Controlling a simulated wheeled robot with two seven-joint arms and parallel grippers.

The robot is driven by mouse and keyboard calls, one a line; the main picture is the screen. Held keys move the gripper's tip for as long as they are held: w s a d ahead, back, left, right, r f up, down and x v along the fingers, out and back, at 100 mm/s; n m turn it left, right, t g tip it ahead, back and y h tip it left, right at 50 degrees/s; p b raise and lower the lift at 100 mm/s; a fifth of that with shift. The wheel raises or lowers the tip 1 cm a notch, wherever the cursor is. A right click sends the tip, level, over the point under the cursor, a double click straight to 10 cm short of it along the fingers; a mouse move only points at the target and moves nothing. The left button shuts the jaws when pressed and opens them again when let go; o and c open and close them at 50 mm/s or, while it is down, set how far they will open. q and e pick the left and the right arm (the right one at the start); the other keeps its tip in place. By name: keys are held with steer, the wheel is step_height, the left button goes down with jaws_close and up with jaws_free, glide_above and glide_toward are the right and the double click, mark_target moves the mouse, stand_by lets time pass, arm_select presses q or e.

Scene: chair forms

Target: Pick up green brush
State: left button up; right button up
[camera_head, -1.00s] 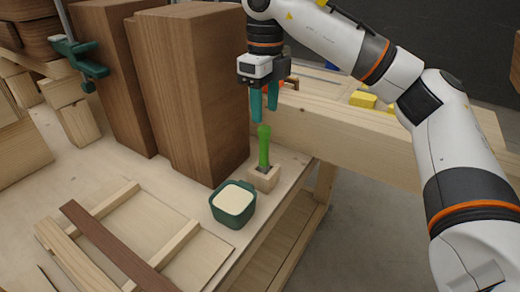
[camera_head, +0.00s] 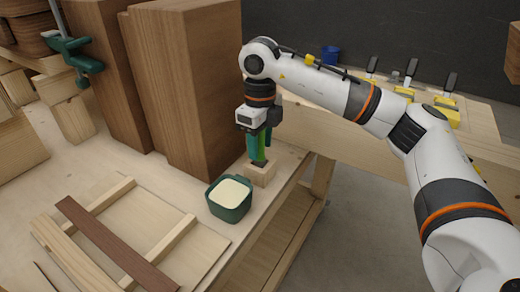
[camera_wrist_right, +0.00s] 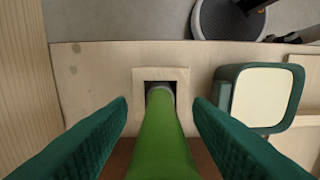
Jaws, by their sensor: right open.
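The green brush (camera_wrist_right: 161,140) stands upright in a small square wooden holder (camera_head: 261,174) near the table's edge. In the head view the brush is mostly hidden by my right gripper (camera_head: 259,158). In the right wrist view the holder (camera_wrist_right: 179,75) surrounds the brush's lower end, and the brush lies between the two green fingers of my right gripper (camera_wrist_right: 160,115). A gap shows on both sides, so the fingers are open around the brush. My left gripper is in neither view.
A green cup with cream contents (camera_head: 230,198) stands close to the holder; it also shows in the right wrist view (camera_wrist_right: 260,97). Tall brown wooden blocks (camera_head: 195,90) stand left of my right gripper. Wooden strips (camera_head: 115,245) lie at the front left.

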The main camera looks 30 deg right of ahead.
jaws_close()
steer(key=shift+r, duration=5.05)
